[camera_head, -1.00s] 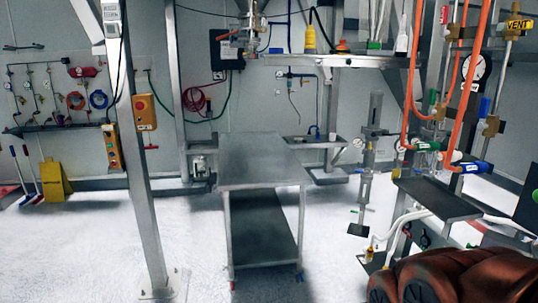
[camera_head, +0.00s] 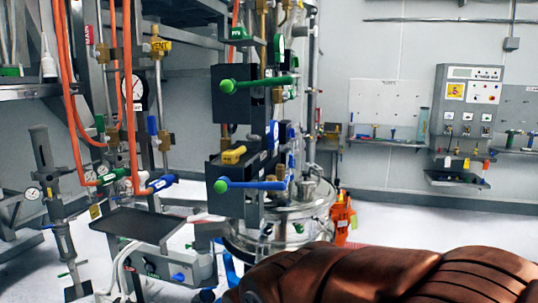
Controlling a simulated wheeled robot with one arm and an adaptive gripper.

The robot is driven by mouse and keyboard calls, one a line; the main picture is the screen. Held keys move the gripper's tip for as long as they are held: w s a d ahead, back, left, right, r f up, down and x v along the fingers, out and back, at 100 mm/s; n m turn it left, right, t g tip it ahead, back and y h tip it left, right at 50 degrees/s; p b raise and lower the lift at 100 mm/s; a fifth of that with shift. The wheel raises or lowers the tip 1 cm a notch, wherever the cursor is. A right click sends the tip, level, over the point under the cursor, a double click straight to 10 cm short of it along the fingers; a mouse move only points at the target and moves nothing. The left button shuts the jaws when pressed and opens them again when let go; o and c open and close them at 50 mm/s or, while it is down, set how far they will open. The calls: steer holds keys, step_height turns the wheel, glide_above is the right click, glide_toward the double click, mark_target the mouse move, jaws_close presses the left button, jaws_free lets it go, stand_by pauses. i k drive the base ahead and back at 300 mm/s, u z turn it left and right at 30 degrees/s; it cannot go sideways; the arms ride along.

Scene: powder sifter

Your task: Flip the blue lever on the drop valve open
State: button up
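A long blue lever (camera_head: 255,185) with a green knob at its left end lies roughly level in the middle of the view, in front of a dark box-like housing (camera_head: 228,201). It stands above and beside a shiny round steel vessel (camera_head: 300,217). A smaller blue handle (camera_head: 161,184) sits on the pipework further left. No label names the drop valve, so I cannot tell for certain which handle belongs to it. My gripper is not in view. My copper-coloured arm covers the bottom right and hides the vessel's lower right part.
A similar green lever (camera_head: 258,83) sits above the long blue one. Orange hoses (camera_head: 72,105) hang at the left by a dark shelf (camera_head: 138,223). A control panel (camera_head: 469,100) is on the right wall. White floor (camera_head: 410,222) shows clear at right.

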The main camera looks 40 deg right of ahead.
mark_target(222, 185)
steer(key=u, duration=1.45)
steer(key=k, duration=0.5)
steer(key=z, duration=1.2)
